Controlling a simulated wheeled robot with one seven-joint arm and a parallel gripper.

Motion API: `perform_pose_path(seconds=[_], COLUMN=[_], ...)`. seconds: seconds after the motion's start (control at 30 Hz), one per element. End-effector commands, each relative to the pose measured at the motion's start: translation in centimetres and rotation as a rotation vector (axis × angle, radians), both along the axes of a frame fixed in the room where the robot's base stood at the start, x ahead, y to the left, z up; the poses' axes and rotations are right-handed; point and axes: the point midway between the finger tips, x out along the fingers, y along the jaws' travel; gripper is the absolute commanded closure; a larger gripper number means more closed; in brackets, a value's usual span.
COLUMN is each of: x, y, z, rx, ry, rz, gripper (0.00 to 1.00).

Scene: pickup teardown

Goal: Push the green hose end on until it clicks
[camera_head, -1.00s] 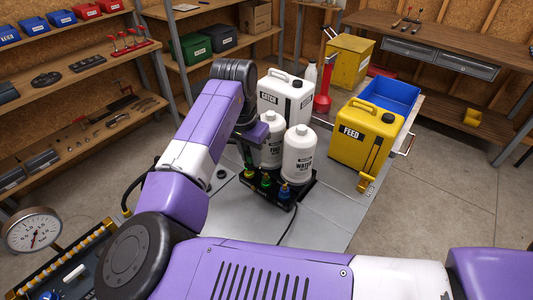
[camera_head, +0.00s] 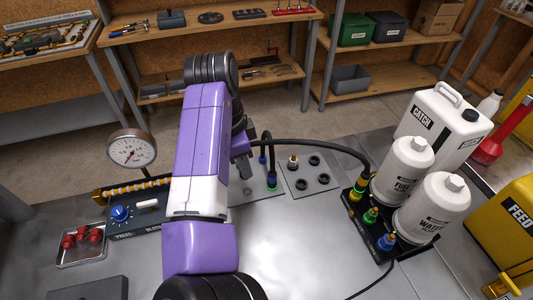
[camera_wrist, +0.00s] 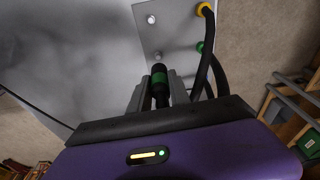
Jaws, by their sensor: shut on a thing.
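My gripper (camera_wrist: 160,96) is shut on a dark hose end (camera_wrist: 159,82) with a green band, seen between its fingers in the wrist view. In the head view my gripper (camera_head: 241,166) hangs over the grey bench, left of a small plate (camera_head: 250,186) with upright fittings; my arm hides most of what it holds. A fitting with a green ring (camera_head: 272,185) stands on that plate with a black hose rising from it. In the wrist view a green fitting (camera_wrist: 200,47) and a yellow fitting (camera_wrist: 204,9) sit right of the held end, apart from it.
A black hose (camera_head: 310,144) arches right to a block carrying yellow, green (camera_head: 371,214) and blue (camera_head: 387,241) fittings beside white bottles (camera_head: 402,170). A plate with several black sockets (camera_head: 315,160) lies between. A gauge (camera_head: 131,148) stands left.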

Motion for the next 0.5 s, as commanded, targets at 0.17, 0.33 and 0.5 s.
perform_pose_path(seconds=[0.17,0.33,0.5], x=[-0.1,-0.1,0.0], y=[-0.1,-0.1,-0.1], z=[-0.3,-1.5,-3.3], rx=[0.000,0.000,0.001], ry=[-0.001,-0.001,-0.001], rz=[-0.044,-0.044,-0.044], gripper=[1.00,1.00,1.00])
